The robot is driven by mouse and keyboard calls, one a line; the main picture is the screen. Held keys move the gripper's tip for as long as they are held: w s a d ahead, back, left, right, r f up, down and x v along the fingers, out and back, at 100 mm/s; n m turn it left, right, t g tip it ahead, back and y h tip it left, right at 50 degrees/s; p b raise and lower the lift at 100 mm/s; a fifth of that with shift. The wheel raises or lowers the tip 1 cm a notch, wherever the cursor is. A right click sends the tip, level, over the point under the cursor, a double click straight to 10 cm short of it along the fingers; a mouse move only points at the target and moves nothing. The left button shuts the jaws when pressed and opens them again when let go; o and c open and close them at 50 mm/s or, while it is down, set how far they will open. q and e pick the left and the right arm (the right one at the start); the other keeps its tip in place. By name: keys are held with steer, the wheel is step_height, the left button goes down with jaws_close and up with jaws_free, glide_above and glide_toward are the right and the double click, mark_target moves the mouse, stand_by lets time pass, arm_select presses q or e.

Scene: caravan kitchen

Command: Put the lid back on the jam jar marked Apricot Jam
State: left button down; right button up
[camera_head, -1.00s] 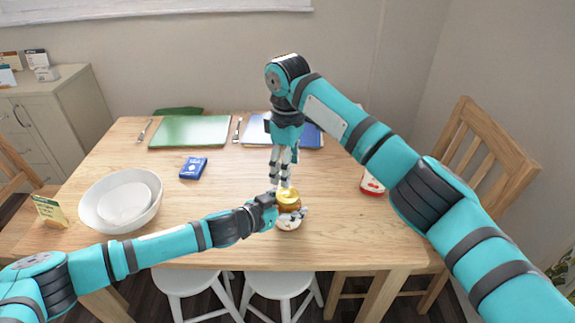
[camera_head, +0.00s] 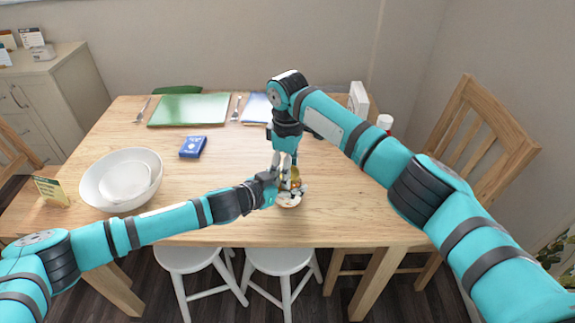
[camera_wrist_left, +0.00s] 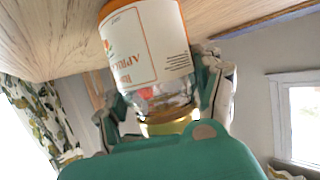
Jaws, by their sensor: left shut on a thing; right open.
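The jam jar (camera_head: 288,200) stands near the table's front edge, its label partly readable as apricot in the left wrist view (camera_wrist_left: 148,48). My left gripper (camera_head: 270,188) is shut on the jar from the left; its fingers show on both sides of the glass in the left wrist view.
White nested bowls (camera_head: 102,196) stand at the left and a blue box (camera_head: 193,147) lies behind them. A green placemat (camera_head: 188,110) and cutlery are at the back. A white-capped jar (camera_head: 385,121) is partly hidden behind my right arm. The middle of the table is clear.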

steer(key=c, duration=1.1)
steer(key=shift+o, duration=0.2)
steer(key=shift+m, duration=0.8)
steer(key=o, duration=1.4)
steer(key=shift+c, duration=0.2)
step_height(320, 180, up, 12)
arm_select(q)
steer(key=shift+c, duration=0.4)
jaws_free()
